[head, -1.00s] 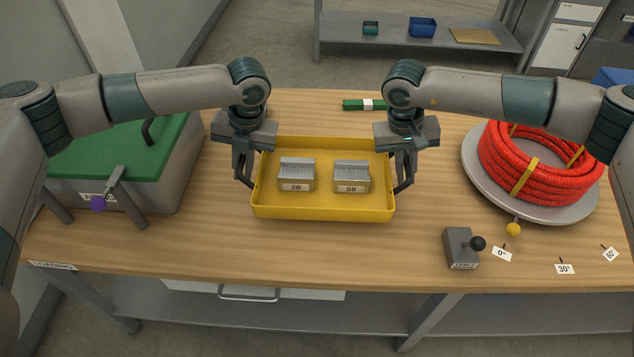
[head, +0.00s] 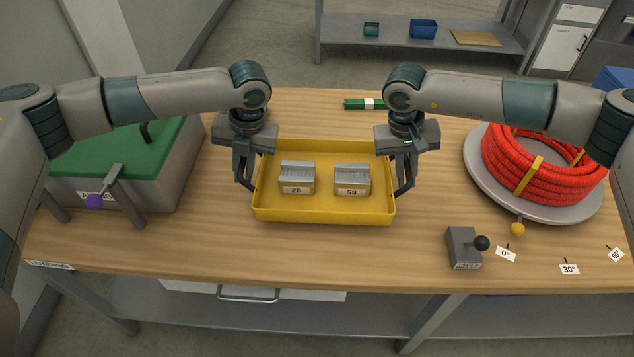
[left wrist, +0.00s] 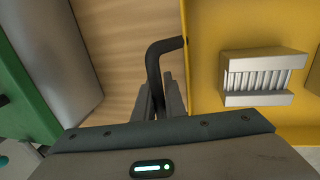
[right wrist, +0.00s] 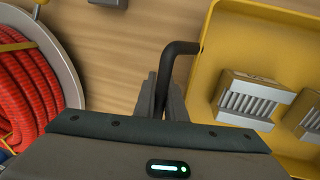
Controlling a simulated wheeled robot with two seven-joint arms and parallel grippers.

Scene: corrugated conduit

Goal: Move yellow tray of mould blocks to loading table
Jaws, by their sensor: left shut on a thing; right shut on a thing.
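The yellow tray (head: 325,213) is at the middle of the wooden table. It holds two grey mould blocks, one labelled 26 (head: 297,178) and one labelled 59 (head: 352,180). My left gripper (head: 243,182) is shut on the tray's black left handle (left wrist: 153,65). My right gripper (head: 405,185) is shut on the black right handle (right wrist: 165,70). Both wrist views show the fingers closed around the handle bars. Whether the tray touches the table or hangs just above it is hard to tell.
The wooden table (head: 330,262) carries a "LOADING" label at its front left. A green-topped grey box (head: 125,165) stands left. A red conduit coil (head: 540,165) lies on a round turntable (head: 490,195) at right. A small lever box (head: 463,247) stands front right. A green bar (head: 362,104) lies behind.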

